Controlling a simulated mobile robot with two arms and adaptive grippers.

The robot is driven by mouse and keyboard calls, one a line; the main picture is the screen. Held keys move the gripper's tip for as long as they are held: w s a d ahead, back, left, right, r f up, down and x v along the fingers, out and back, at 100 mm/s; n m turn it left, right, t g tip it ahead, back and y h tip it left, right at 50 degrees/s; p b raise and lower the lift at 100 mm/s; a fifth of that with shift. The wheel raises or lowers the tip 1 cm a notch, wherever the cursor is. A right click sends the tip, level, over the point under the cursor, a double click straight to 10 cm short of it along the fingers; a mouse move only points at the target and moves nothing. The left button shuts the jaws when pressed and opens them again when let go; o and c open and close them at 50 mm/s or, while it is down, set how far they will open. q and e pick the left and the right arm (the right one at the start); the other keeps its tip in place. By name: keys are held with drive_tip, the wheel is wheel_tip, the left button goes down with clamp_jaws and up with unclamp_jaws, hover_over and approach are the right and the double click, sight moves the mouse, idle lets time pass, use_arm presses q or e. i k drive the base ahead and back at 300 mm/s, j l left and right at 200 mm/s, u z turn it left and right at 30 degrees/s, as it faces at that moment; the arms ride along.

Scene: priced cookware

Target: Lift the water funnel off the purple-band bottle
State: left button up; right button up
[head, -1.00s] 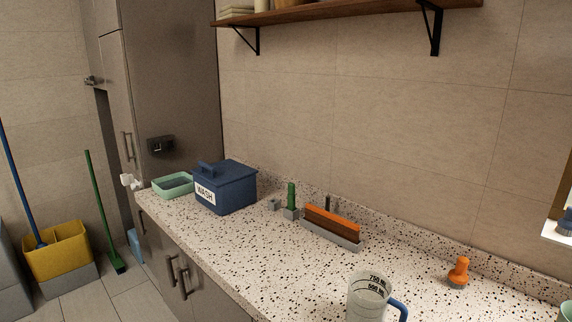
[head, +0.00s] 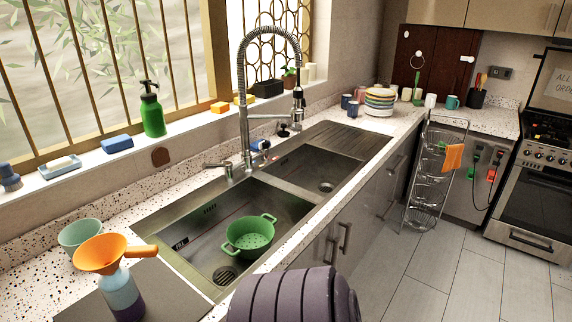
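An orange funnel (head: 102,252) sits in the mouth of a bottle (head: 121,292) at the lower left of the head view. Its wide cone is at the top and a spout-like handle points right. The bottle stands upright, pale above with a purple band lower down; its base is near the picture's bottom edge. Neither of my grippers shows in the head view.
A mint-green bowl (head: 80,233) stands close behind the funnel. A grey board (head: 172,292) lies by the bottle. The steel sink (head: 200,240) is to the right, with a green colander (head: 250,237) in it and a tall spring tap (head: 243,110) behind.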

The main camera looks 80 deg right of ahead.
sight(120, 261)
drive_tip(key=z, duration=2.4)
